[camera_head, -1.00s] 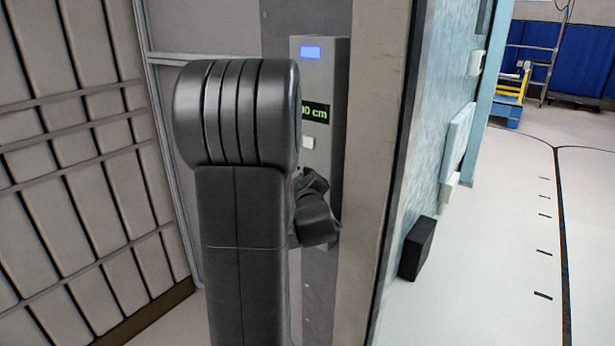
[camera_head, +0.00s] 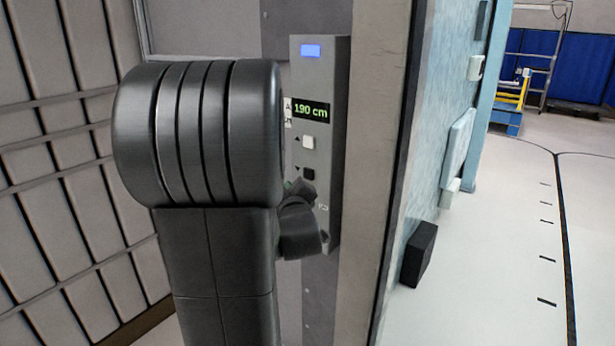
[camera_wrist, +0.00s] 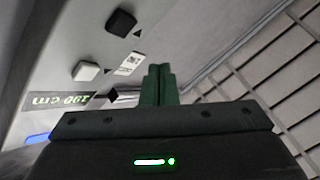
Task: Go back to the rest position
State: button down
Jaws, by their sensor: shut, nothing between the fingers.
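My gripper (camera_wrist: 160,72) shows in the wrist view with its two green fingers together and nothing between them. In the head view my dark arm hides most of it. The grey dashboard module (camera_head: 326,75) stands upright behind my arm.
A panelled wall (camera_head: 60,170) stands at the left. A pale post (camera_head: 375,150) is right of the module. A black box (camera_head: 419,254) sits on the floor beside the blue wall (camera_head: 441,130). The floor (camera_head: 500,270) at the right is clear.

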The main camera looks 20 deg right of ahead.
jog(key=p, duration=0.2)
jog(key=w+d+p, duration=0.1)
jog(key=p, duration=0.1)
jog(key=shift+w+d+r, duration=0.1)
jog(key=shift+d+r, duration=0.1)
jog(key=shift+r, duration=0.05)
jog(key=p, duration=0.2)
jog(key=shift+p, duration=0.3)
jog(key=s+a, duration=0.1)
jog(key=s+a+b, duration=0.1)
jog(key=a, duration=0.1)
jog(key=s+a+b, duration=0.1)
jog(key=shift+s+a+f, duration=0.2)
jog(key=shift+s+f, duration=0.05)
jog(key=shift+s, duration=0.05)
